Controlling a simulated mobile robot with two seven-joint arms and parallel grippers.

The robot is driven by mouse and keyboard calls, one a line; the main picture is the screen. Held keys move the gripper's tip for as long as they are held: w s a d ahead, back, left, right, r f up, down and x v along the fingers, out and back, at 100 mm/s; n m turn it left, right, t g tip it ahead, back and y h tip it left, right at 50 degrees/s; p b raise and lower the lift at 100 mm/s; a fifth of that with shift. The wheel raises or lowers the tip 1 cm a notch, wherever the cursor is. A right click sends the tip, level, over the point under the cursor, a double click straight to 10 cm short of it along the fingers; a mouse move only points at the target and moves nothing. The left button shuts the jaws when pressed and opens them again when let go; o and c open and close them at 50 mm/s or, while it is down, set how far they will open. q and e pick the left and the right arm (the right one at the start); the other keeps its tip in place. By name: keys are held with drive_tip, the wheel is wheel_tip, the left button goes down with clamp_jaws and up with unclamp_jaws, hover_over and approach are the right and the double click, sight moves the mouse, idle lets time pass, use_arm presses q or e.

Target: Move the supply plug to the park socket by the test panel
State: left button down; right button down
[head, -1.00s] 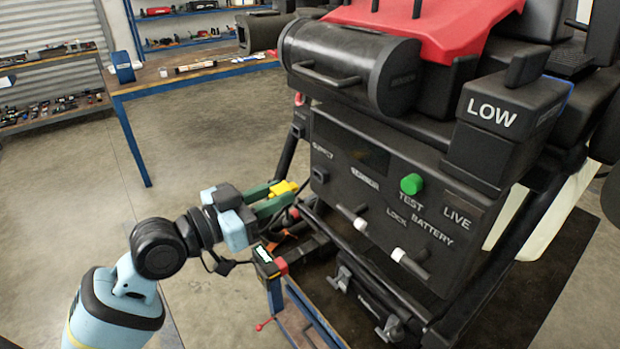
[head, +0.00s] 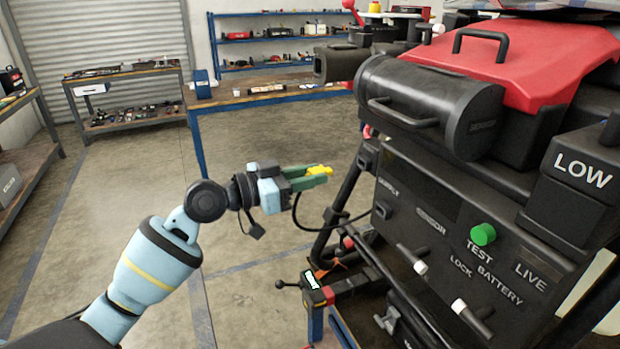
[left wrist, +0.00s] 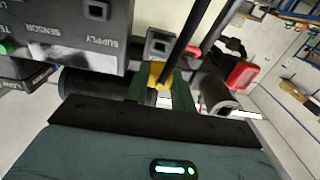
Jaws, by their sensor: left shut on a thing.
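My left gripper (head: 308,174) has green fingers shut on the yellow supply plug (head: 321,169), held in the air left of the black panel. A black cable (head: 318,228) hangs below it and runs toward the machine. In the left wrist view the yellow plug (left wrist: 156,76) shows between the fingers, partly hidden. The supply socket (left wrist: 97,10) by the SUPPLY label looks empty. A grey box with a square opening (left wrist: 160,44), possibly the park socket, stands beside the panel, just beyond the plug; in the head view it appears at the panel's upper left (head: 367,156). My right gripper is not in view.
The panel has a green TEST button (head: 483,234) and white-tipped levers (head: 421,267). Black frame posts (head: 340,212) stand behind the plug. A blue-legged stand with a clamp (head: 318,288) is below. A workbench (head: 265,98) stands behind; the floor at left is clear.

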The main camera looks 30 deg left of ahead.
use_arm(q)
drive_tip(key=shift+x, duration=1.3)
drive_tip(key=x, duration=0.3)
drive_tip(key=shift+d, duration=0.1)
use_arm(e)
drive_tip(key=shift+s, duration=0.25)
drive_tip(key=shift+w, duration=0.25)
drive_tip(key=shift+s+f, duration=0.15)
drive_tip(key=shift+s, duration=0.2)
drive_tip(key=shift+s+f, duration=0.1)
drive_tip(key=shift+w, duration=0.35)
